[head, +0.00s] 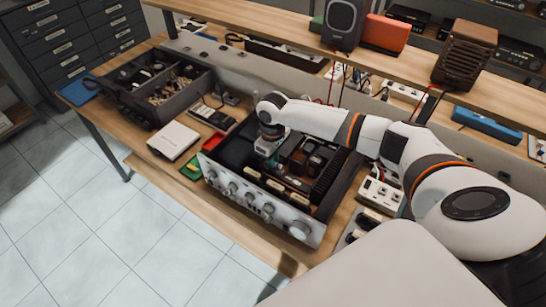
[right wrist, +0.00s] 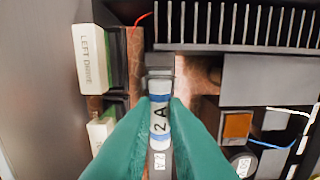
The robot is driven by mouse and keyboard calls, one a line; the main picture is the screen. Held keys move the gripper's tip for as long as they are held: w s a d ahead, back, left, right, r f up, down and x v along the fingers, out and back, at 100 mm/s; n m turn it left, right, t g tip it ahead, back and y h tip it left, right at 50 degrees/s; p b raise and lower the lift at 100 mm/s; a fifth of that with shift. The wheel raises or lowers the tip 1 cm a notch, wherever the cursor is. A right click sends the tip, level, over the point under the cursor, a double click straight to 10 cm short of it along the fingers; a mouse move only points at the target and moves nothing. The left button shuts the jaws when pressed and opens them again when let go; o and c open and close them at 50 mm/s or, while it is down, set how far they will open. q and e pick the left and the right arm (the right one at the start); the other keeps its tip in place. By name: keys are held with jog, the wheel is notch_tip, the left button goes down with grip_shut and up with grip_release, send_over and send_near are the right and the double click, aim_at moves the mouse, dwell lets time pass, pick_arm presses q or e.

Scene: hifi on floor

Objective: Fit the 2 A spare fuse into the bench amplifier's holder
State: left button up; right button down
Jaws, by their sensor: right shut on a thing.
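The bench amplifier (head: 262,203) stands open on the bench in the head view, its silver front panel with several knobs toward the floor. My right gripper (head: 266,150) is down inside its left part. In the right wrist view its green fingers (right wrist: 160,108) are shut on a pale fuse (right wrist: 159,122) marked "2 A". The fuse's far end is at a dark clip of the holder (right wrist: 159,73); I cannot tell whether it is seated or just above. A small "2A" label (right wrist: 159,161) shows below the fuse. The near clip is hidden. My left gripper is not in view.
Inside the amplifier, a finned heatsink (right wrist: 235,25) and a "LEFT DRIVE" block (right wrist: 90,58) flank the holder. A shelf (head: 290,30) runs behind.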

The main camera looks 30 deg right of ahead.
jog(key=shift+f, duration=0.8)
dwell(0.4)
jog(key=c, duration=1.4)
grip_release()
jog(key=shift+o, duration=0.2)
jog(key=shift+r, duration=0.15)
notch_tip(320, 180, up, 12)
jog(key=b, duration=0.2)
jog(key=shift+b, duration=0.35)
jog(key=shift+f, duration=0.2)
